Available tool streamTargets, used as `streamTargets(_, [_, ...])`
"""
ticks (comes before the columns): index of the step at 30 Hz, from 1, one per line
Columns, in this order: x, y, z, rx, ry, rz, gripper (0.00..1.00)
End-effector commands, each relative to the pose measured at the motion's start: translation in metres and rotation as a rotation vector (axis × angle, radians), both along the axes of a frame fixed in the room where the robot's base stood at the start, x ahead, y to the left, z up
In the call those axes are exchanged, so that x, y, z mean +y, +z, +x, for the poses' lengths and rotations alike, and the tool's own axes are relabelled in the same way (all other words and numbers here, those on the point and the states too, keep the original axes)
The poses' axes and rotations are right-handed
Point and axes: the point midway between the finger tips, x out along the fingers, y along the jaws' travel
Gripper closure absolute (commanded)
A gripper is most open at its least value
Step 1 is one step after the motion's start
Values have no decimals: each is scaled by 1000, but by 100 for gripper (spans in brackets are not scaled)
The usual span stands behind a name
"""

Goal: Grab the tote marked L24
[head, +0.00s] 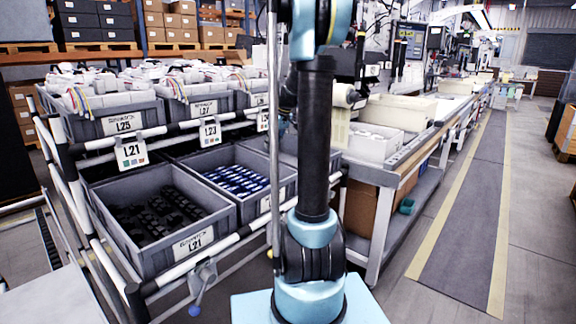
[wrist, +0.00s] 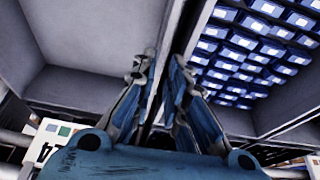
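In the wrist view my gripper (wrist: 162,66) is at the side walls between two grey totes. Its blue-and-grey fingers are drawn close together, with a tote rim between them. The left finger lies on the inner side of an empty grey tote (wrist: 85,85); the fingers appear shut on its rim. At lower left, a white tag (wrist: 45,140) with coloured squares shows an upside-down "4"; the rest of its text is cut off. In the head view my arm hides the gripper and part of the lower row. I read no L24 label there.
A tote of blue packs (wrist: 255,50) is directly right in the wrist view; it also shows in the head view (head: 238,178). Tote L21 (head: 195,245) holds black parts. Totes L25 (head: 118,122) and L27 (head: 208,107) stand above. A workbench (head: 385,190) stands right; the floor lane (head: 465,210) is clear.

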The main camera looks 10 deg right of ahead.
Motion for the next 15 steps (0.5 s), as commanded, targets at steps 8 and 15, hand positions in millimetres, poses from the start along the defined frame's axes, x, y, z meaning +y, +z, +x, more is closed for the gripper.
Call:
streamTargets(8, [10, -42, 14, 0, 0, 0, 87])
streamTargets(15, [14, -55, 18, 1, 0, 1, 87])
